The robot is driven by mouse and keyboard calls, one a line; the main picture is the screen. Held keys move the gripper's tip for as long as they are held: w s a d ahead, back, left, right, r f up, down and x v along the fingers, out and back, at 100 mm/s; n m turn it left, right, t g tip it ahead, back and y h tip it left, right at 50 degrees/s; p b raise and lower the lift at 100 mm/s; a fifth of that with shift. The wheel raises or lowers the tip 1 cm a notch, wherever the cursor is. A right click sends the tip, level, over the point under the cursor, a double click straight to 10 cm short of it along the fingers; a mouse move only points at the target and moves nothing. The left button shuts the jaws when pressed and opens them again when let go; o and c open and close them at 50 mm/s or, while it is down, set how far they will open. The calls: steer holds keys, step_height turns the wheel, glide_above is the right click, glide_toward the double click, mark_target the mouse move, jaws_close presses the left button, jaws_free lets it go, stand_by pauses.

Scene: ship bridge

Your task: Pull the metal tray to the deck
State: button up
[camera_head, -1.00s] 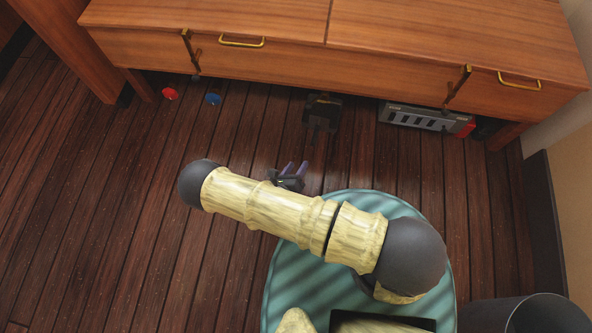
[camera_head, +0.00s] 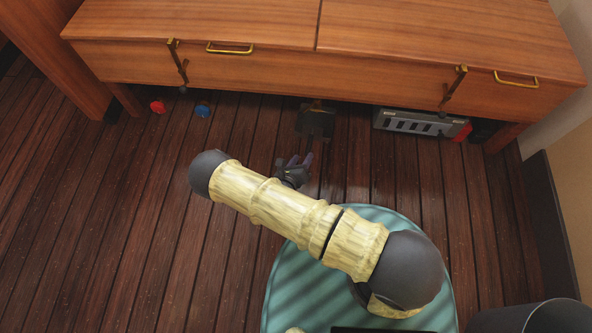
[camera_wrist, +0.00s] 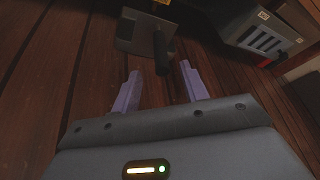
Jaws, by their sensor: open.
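A flat grey tray-like piece (camera_head: 316,121), apparently the metal tray, lies on the deck (camera_head: 190,240) at the front edge of the desk's underside. In the wrist view it is a grey plate (camera_wrist: 136,36) with a dark handle (camera_wrist: 162,52) pointing towards me. My gripper (camera_head: 299,163) is just in front of it on the near side, partly hidden behind my arm. In the wrist view my gripper (camera_wrist: 160,73) is open, with two purple fingers apart. The handle's end is just ahead of the gap between the fingertips, and nothing is held.
The wooden desk (camera_head: 285,70) overhangs the tray. A grey slotted box (camera_head: 412,123) and a red item (camera_head: 463,132) lie under it to the right. Red (camera_head: 158,106) and blue (camera_head: 202,110) discs lie at left. The deck at left is clear.

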mark_target(309, 147)
steer(key=b+x, duration=0.3)
steer(key=x, duration=0.4)
steer(key=shift+s+d, duration=0.15)
steer(key=shift+w+d, duration=0.1)
steer(key=shift+w, duration=0.35)
jaws_close()
